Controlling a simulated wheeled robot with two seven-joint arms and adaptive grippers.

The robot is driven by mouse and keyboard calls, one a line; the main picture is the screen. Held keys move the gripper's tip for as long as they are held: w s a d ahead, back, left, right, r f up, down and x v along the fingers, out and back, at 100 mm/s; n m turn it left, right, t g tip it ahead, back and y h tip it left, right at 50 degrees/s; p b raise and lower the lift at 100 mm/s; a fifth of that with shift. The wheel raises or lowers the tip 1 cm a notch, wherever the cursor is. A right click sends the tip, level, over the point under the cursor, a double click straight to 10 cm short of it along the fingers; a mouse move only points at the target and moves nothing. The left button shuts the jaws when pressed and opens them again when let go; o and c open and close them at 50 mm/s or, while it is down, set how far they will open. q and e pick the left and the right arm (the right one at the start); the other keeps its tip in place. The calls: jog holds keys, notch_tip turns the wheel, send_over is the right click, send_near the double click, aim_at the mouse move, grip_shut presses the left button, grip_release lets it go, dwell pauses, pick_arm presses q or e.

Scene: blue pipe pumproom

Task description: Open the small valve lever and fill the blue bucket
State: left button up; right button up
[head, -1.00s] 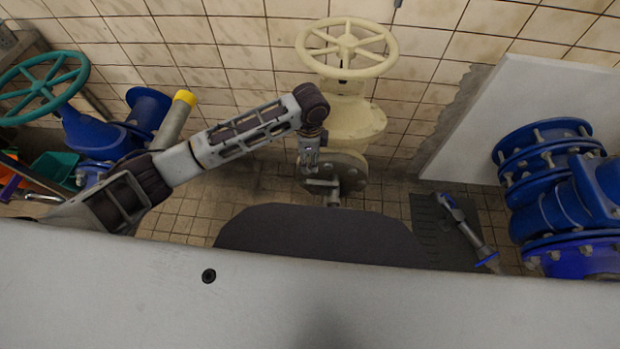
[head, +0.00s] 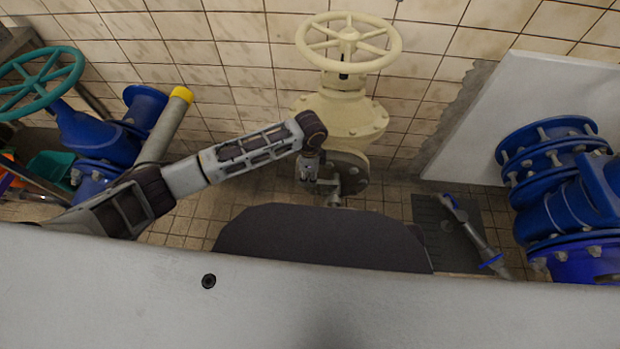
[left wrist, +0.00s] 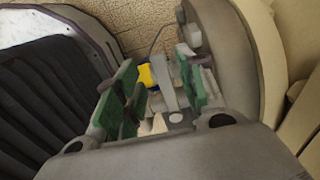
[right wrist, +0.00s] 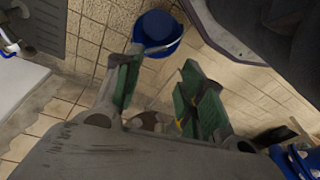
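My left gripper (head: 322,183) is beside the small outlet and round flange (head: 350,172) below the cream valve. In the left wrist view my left gripper (left wrist: 155,92) has its green-padded fingers apart. A grey metal bar (left wrist: 168,82) and a yellow piece (left wrist: 147,76) show between or just beyond them. I cannot tell which part is the lever or whether a finger touches it. The blue bucket (right wrist: 157,27) stands on the tiled floor in the right wrist view, beyond my right gripper (right wrist: 160,80), which is open and empty. The head view shows neither the bucket nor my right gripper.
The cream handwheel (head: 348,42) is above the flange. Blue flanged pipes (head: 560,195) stand at the right, near a white panel (head: 525,110). A grey fitting with a blue ring (head: 472,232) lies on a dark mat. A teal handwheel (head: 40,80) is at the left.

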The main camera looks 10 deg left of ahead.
pick_arm(q)
jog(key=shift+f, duration=1.15)
grip_shut()
